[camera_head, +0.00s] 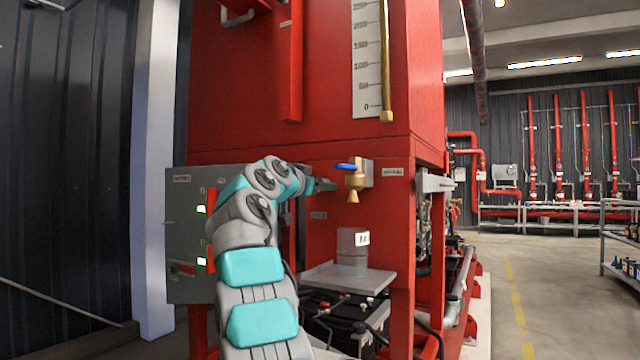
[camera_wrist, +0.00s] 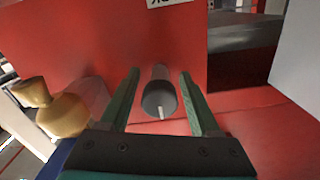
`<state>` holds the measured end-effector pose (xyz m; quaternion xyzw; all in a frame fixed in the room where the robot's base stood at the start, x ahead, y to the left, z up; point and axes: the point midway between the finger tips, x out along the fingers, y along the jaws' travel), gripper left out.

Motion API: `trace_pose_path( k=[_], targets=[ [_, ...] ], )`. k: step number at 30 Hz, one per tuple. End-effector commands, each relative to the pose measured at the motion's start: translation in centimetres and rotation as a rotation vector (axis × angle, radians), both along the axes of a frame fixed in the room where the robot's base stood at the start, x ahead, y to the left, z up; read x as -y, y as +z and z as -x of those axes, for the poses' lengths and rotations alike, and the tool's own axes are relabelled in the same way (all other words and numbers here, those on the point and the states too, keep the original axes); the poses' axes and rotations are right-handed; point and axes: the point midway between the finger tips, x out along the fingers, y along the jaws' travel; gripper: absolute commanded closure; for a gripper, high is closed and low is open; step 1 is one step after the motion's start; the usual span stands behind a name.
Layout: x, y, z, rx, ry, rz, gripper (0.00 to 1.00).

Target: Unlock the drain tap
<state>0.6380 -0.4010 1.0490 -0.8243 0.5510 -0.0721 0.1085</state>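The brass drain tap (camera_head: 355,182) with its blue lever (camera_head: 347,166) sticks out from the red panel in the head view, its spout pointing down. My gripper (camera_head: 326,185) is just left of the tap, close to the lever. In the wrist view my gripper (camera_wrist: 161,75) has its two green fingers apart. A dark-ended grey cylinder with a white mark (camera_wrist: 160,98) shows between them; I cannot tell its distance or whether a finger touches it. The brass tap (camera_wrist: 62,112) is at the left, outside the fingers, with a dark blue part (camera_wrist: 65,151) below it.
A grey control box (camera_head: 190,235) stands left behind my arm. A grey shelf (camera_head: 348,279) carries a grey container (camera_head: 352,248) below the tap. A brass-ended gauge tube (camera_head: 387,115) hangs above. The floor (camera_head: 545,290) at the right is largely clear.

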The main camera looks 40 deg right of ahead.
Motion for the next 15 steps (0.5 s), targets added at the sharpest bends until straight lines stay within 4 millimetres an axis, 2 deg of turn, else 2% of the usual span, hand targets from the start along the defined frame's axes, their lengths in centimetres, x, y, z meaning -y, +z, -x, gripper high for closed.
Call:
trace_pose_path(
  k=[2,15],
  targets=[
    [-0.01,0.0,0.0,0.0,0.0,0.0,0.47],
    [-0.02,0.06,0.03,0.001,0.0,0.001,0.96]
  ],
)
